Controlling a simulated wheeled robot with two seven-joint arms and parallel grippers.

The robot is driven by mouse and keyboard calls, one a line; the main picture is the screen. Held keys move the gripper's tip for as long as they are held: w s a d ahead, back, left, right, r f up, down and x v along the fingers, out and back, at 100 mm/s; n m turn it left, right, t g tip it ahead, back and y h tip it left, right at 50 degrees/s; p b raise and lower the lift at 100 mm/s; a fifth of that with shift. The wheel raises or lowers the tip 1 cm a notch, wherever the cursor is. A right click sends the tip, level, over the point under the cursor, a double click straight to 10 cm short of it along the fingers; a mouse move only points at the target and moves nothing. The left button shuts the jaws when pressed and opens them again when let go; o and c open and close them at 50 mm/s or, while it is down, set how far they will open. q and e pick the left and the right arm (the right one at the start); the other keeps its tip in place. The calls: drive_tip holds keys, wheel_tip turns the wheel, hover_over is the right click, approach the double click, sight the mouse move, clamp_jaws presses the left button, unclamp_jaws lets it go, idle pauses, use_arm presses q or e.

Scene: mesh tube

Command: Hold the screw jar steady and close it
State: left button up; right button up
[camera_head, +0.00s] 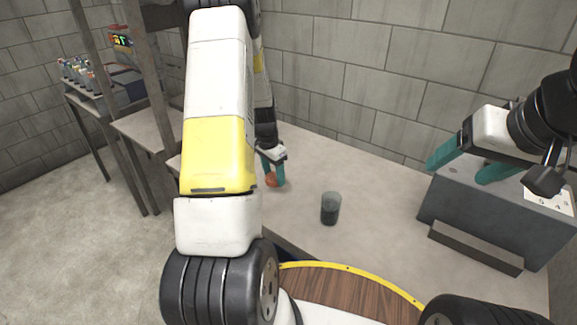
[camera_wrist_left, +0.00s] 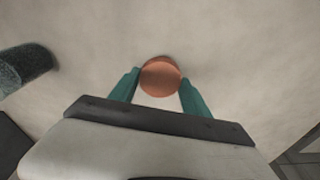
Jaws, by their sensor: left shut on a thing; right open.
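A dark grey-green jar (camera_head: 330,208) stands upright and open-looking on the table, right of my left gripper; part of it also shows at the left edge of the left wrist view (camera_wrist_left: 24,64). A round orange-brown lid (camera_head: 271,180) is at the table between the fingertips of my left gripper (camera_head: 272,170). In the left wrist view the lid (camera_wrist_left: 160,76) sits between the two teal fingers, which are shut on it. My right gripper (camera_head: 462,164) is open and empty, above the grey box at the right, away from the jar.
A grey box (camera_head: 490,215) with a ledge in front stands on the right of the table (camera_head: 375,190). The table around the jar is clear. A block wall (camera_head: 350,70) runs behind. A side bench with bottles (camera_head: 85,78) is at the far left.

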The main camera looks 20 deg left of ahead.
use_arm(q)
drive_tip(key=s+d, duration=0.3)
drive_tip(key=s, duration=0.1)
drive_tip(key=s+d+r, duration=0.1)
drive_tip(key=s+d, duration=0.3)
drive_tip(key=s+d+r, duration=0.1)
drive_tip(key=s+d, duration=0.2)
drive_tip(key=s, duration=0.1)
drive_tip(key=shift+d, duration=0.3)
